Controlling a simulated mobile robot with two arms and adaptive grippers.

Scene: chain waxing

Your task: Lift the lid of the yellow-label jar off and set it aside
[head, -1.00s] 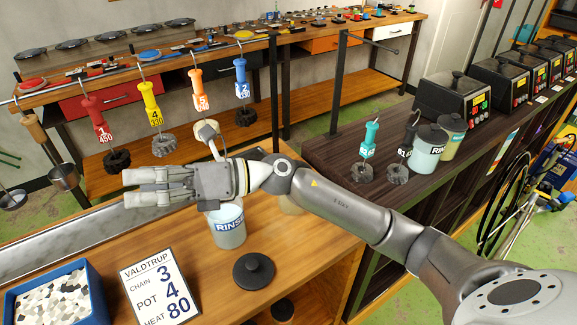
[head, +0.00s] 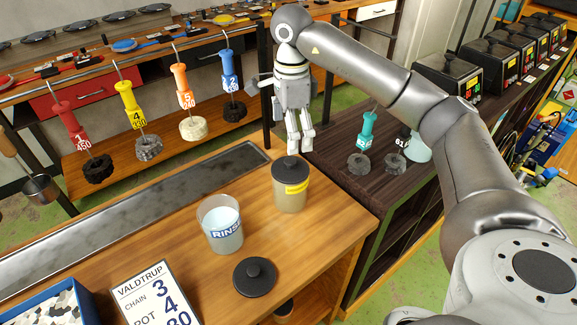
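The yellow-label jar (head: 290,197) stands upright on the wooden bench, to the right of the RINSE jar. Its dark knobbed lid (head: 291,168) sits on its top, and the yellow label shows on its right side. My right gripper (head: 300,147) points down just above and slightly behind this lid. Its fingers look apart, with nothing between them. The fingertips appear clear of the lid knob, though the exact gap is hard to judge. My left gripper is not in view.
The RINSE jar (head: 220,226) stands open to the left. A loose dark lid (head: 255,276) lies in front of it. A sign (head: 155,298) and a blue tray (head: 45,305) are at front left. Chains on coloured hooks hang behind. Bare bench (head: 335,215) lies right of the yellow-label jar.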

